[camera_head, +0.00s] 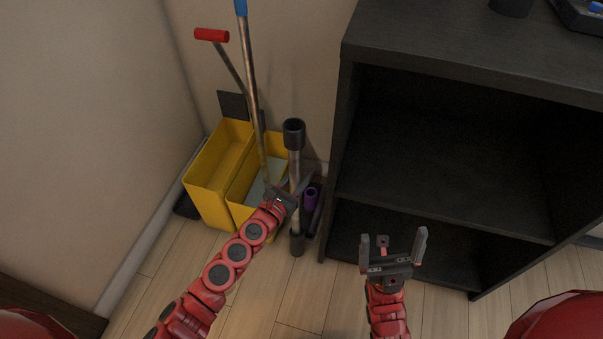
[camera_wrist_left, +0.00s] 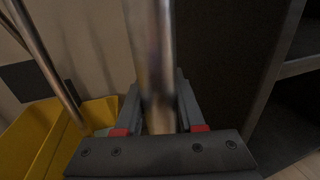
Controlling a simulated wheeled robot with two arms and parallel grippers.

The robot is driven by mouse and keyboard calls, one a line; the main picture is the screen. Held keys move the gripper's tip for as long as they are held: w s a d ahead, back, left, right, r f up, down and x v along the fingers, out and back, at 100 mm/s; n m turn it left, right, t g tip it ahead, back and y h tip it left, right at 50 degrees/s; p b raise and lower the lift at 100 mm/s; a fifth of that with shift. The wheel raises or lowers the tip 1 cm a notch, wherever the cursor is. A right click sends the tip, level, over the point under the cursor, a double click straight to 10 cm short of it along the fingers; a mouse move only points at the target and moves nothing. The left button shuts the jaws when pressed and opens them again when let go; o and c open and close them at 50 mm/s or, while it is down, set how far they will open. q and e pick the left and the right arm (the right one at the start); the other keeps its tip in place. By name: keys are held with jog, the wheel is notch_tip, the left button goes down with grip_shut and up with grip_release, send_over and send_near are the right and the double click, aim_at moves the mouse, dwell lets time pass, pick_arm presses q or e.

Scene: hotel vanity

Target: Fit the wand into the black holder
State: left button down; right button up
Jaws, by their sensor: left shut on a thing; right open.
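The wand (camera_head: 295,165) is a metal tube with a black collar at its top and a black piece at its lower end. It stands nearly upright between the yellow bucket and the dark cabinet. My left gripper (camera_head: 289,193) is shut on the wand around its middle. In the left wrist view the wand (camera_wrist_left: 154,60) runs up between the two fingers. A dark object with a purple cylinder (camera_head: 311,198) stands just behind and right of the wand. I cannot tell whether it includes the black holder. My right gripper (camera_head: 393,250) is open and empty in front of the cabinet.
A yellow mop bucket (camera_head: 213,190) with a red-ended handle (camera_head: 212,35) and a blue-topped mop pole (camera_head: 250,80) stands left of the wand. The dark open-shelved cabinet (camera_head: 440,190) is close on the right. Wooden floor (camera_head: 155,275) is clear in front.

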pick_arm(q)
jog(key=shift+f, duration=0.15)
jog(key=c, duration=0.6)
grip_release()
jog(key=shift+o, duration=0.8)
jog(key=v, duration=1.7)
jog(key=shift+s+b, duration=0.2)
jog(key=shift+b, duration=0.1)
jog(key=shift+a, duration=0.1)
